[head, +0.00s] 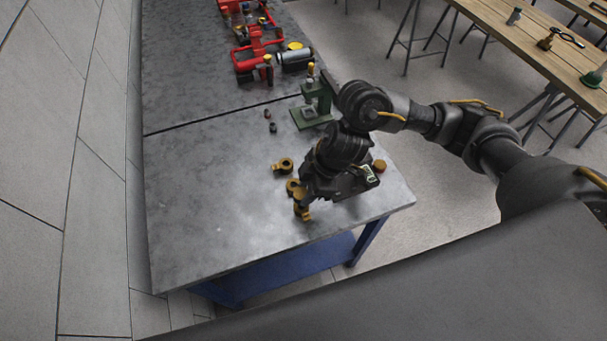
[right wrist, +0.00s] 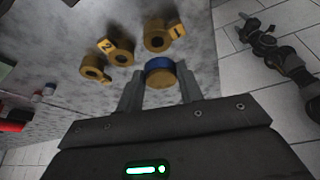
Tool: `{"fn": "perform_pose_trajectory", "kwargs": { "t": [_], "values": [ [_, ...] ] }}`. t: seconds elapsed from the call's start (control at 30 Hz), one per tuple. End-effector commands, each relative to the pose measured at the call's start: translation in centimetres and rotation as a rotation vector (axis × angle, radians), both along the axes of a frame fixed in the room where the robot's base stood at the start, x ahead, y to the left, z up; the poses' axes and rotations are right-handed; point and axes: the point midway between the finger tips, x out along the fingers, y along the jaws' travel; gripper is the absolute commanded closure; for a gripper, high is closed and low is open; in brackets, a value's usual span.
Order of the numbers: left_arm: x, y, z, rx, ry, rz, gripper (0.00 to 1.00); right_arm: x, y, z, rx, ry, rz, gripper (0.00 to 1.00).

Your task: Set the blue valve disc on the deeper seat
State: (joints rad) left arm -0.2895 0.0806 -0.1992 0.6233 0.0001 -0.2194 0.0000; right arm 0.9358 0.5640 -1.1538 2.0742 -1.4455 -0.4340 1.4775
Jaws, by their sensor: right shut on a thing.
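The blue valve disc (right wrist: 159,64), a short round piece with a blue band and a brass-coloured face, sits between the fingertips of my right gripper (right wrist: 159,80). In the head view, the right gripper (head: 304,196) is low over the near part of the bench, and its own wrist hides the disc. Brass seat pieces stand by the fingers: one with a tag marked 1 (right wrist: 157,36), and one (right wrist: 120,52) next to a tag marked 2. A third brass ring (right wrist: 94,67) is beside it. Which seat is deeper I cannot tell.
The grey bench top (head: 205,215) is clear on the left. A brass round piece (head: 379,166) lies right of my wrist. A green press-like stand (head: 314,105) is behind, with small dark parts (head: 272,127) beside it. Red pump parts (head: 258,50) stand farther back.

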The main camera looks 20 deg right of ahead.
Motion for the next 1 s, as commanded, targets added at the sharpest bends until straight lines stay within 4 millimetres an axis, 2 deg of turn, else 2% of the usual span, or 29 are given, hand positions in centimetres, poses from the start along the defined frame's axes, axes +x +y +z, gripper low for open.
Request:
{"fn": "perform_pose_trajectory", "kwargs": {
  "t": [0.03,0.1,0.2,0.33,0.4,0.5,0.6,1.0],
  "values": [
    [-1.3,0.1,-0.1,0.001,0.018,0.0,0.4,0.0,0.0,0.0,0.001,-0.001,0.0,0.92],
    [-2.4,0.1,-0.2,0.002,0.034,0.0,0.4,0.1,0.0,0.0,0.001,-0.001,0.0,0.92],
    [-3.2,0.2,-0.1,0.004,0.045,0.0,0.4,0.1,0.0,0.0,0.001,-0.001,-0.003,0.92],
    [-2.8,0.1,0.5,0.002,0.039,0.0,0.4,0.0,-0.1,0.2,0.001,-0.001,-0.004,0.92],
    [-1.9,0.1,1.0,0.002,0.027,-0.001,0.4,0.0,0.0,0.3,0.002,-0.002,-0.005,0.92],
    [-0.3,0.0,-0.1,-0.001,0.003,-0.001,0.4,0.0,0.0,-1.3,0.002,-0.001,-0.003,0.92],
    [0.3,-0.1,-0.6,-0.002,-0.006,-0.001,0.4,0.0,0.0,-2.2,0.001,0.0,-0.003,0.92],
    [-1.3,0.0,-1.7,0.0,0.017,-0.001,0.4,0.1,0.0,-4.3,0.002,-0.002,-0.003,0.92]
  ]
}}
